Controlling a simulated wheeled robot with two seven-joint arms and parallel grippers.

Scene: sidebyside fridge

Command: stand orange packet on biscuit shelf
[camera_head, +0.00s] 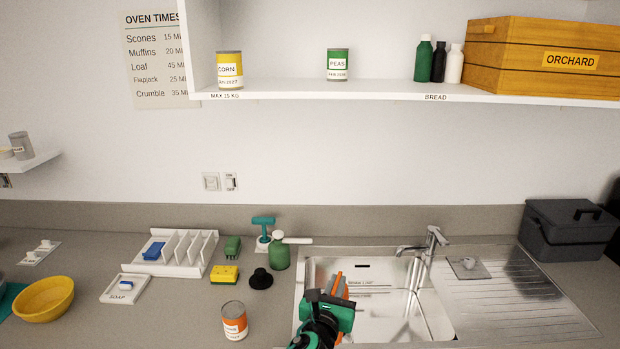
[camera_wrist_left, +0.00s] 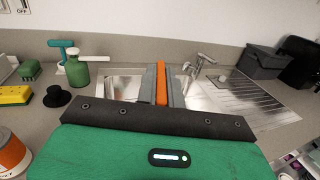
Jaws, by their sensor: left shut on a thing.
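My left gripper (camera_head: 339,288) is over the sink's left part in the head view. It is shut on the orange packet (camera_head: 336,283), which shows as a narrow orange strip. In the left wrist view the orange packet (camera_wrist_left: 161,84) stands edge-on between the two grey fingers (camera_wrist_left: 162,88). Its broad faces are hidden by the fingers. A white wall shelf (camera_head: 380,91) runs above the counter, with labels reading "MAX 15 KG" and "BREAD". I see no label reading biscuit. My right gripper is not in view.
The shelf holds a corn can (camera_head: 230,70), a peas can (camera_head: 337,64), bottles (camera_head: 424,59) and an orchard crate (camera_head: 545,58). Bare shelf shows between the cans.

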